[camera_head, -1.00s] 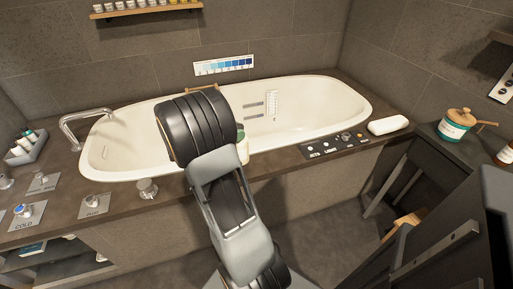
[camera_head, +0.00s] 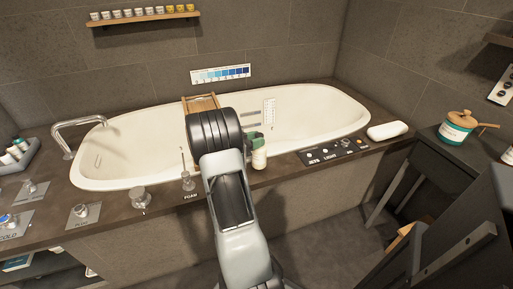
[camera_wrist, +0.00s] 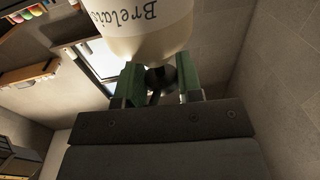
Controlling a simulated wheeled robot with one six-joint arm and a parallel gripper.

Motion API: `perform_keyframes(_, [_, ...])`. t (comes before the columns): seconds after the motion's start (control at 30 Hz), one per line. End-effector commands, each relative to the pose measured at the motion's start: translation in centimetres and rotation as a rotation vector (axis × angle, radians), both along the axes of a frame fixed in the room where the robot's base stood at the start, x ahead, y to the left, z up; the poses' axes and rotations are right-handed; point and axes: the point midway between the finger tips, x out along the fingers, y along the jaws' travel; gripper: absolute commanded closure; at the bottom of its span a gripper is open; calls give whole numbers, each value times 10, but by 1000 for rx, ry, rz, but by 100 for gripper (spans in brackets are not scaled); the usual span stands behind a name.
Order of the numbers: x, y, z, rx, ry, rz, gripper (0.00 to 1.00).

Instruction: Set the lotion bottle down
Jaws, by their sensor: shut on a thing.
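The lotion bottle (camera_head: 259,158) is whitish and looks upright at the front rim of the bathtub, left of the control panel. My gripper (camera_head: 254,138) is above it, with green fingers around its top; my arm hides part of this. In the wrist view, the bottle (camera_wrist: 140,25) fills the top, its dark lettering upside down in the picture. The gripper fingers (camera_wrist: 160,82) are shut on the narrow neck end, where a dark part shows between them. I cannot tell whether the bottle's base touches the deck.
The bathtub (camera_head: 130,165) lies behind, with a wooden tray (camera_head: 201,103) across it. The control panel (camera_head: 335,150) and a white soap-like block (camera_head: 387,130) are to the right. A foam knob (camera_head: 187,181) and a metal knob (camera_head: 140,198) stand on the deck to the left.

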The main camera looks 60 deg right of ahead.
Motion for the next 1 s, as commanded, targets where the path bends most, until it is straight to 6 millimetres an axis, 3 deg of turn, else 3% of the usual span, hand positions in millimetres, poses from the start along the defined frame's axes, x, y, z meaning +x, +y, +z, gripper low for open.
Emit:
perform_keyframes(0.2, [0, -1, -30, 0, 1, 0, 100])
perform_keyframes(0.63, [0, -1, -35, -1, 0, 0, 100])
perform_keyframes(0.67, [0, -1, -35, 0, 0, 0, 66])
perform_keyframes(0.9, [0, -1, -35, 0, 0, 1, 43])
perform_keyframes(1.0, [0, -1, -35, 0, 0, 1, 41])
